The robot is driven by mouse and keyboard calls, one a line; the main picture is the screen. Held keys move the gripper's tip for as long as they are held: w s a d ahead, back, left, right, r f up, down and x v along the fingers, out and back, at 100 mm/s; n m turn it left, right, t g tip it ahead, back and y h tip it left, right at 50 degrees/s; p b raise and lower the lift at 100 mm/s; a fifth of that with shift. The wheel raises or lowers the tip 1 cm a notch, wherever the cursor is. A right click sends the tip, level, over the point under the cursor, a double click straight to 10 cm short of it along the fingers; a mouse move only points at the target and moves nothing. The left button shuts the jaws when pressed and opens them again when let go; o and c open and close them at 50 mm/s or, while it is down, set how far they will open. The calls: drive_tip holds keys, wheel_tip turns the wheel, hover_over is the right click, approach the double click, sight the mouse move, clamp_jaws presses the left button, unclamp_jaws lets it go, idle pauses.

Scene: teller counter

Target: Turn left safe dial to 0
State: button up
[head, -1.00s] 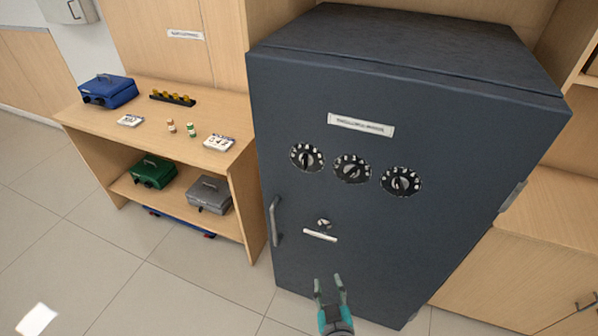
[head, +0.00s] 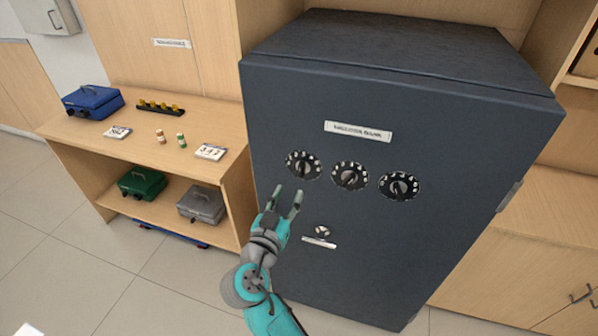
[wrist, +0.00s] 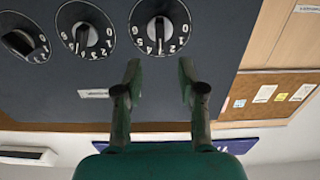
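The left safe dial (head: 303,165) is the leftmost of three round black dials with white numbers on the dark safe (head: 430,250). In the wrist view, which is upside down, it is the rightmost dial (wrist: 160,25). Its knob bar stands about upright there, with the white mark toward the numbers at the picture's bottom, around 2 to 3; I cannot tell exactly. My gripper (head: 287,193) is just below this dial in the head view, apart from it. Its two fingers (wrist: 160,68) are open and empty, in line with the dial in the wrist view.
The middle dial (head: 349,176) and right dial (head: 400,186) sit beside it. A label plate (head: 358,132) is above. A small round lock (head: 322,231) and a white strip (head: 319,243) are below. A wooden shelf (head: 215,177) with boxes stands left.

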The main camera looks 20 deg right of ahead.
sight(300, 172)
drive_tip(key=x, duration=0.9)
drive_tip(key=shift+w+d, duration=0.2)
drive_tip(key=shift+w, duration=0.05)
drive_tip(key=shift+c, duration=0.2)
clamp_jaws()
